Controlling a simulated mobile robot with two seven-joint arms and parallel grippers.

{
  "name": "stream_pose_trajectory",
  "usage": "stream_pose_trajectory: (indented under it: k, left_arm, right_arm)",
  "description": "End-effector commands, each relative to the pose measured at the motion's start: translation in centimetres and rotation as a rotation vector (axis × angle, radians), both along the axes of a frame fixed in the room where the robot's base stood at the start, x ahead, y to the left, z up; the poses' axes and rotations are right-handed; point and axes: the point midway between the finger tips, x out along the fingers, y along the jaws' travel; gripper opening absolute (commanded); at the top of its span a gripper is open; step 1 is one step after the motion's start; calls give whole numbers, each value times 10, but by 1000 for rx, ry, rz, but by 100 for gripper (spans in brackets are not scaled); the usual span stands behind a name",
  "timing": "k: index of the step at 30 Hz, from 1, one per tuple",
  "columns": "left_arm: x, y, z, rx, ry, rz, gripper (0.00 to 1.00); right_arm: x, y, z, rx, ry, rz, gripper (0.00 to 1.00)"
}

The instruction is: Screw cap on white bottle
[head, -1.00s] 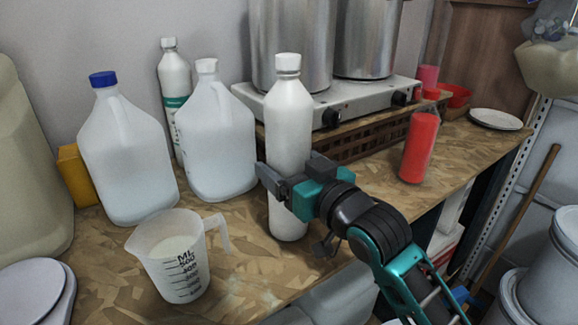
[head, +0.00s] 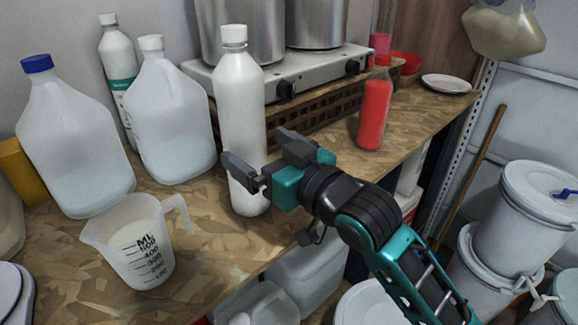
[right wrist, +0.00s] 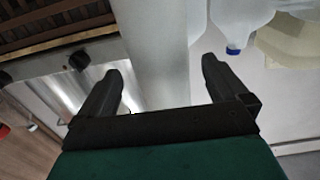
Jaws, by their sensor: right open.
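The white bottle (head: 240,105) stands upright on the worktop. A white cap (head: 233,35) sits on its neck; I cannot tell how tight it is. My right gripper (head: 254,146) is open at the lower half of the bottle, well below the cap. Its nearer finger crosses in front of the bottle and hides part of it. In the right wrist view the bottle (right wrist: 160,45) shows as a pale column between the two spread fingers (right wrist: 160,70). Contact with the bottle cannot be made out. My left gripper is not in view.
Two clear jugs (head: 75,140) (head: 172,125) and a green-labelled bottle (head: 118,75) stand to the left. A measuring cup (head: 140,240) is in front. A stove (head: 300,85) with steel pots is behind, a red bottle (head: 374,112) to the right. The counter's front edge is close.

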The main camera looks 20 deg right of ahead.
Motion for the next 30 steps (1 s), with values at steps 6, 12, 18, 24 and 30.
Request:
stream_pose_trajectory:
  k: [6, 12, 18, 24, 30]
  left_arm:
    - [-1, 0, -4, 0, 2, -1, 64]
    - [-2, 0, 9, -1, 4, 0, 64]
    - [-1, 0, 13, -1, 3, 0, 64]
    - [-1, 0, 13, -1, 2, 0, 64]
    - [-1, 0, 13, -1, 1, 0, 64]
  right_arm:
    - [-45, -18, -1, -2, 2, 1, 100]
    - [-60, -25, 1, -1, 4, -1, 100]
    - [-67, -27, 1, 0, 1, 1, 100]
    - [-68, -27, 0, 0, 0, 1, 100]
    - [-68, -27, 0, 0, 0, 1, 96]
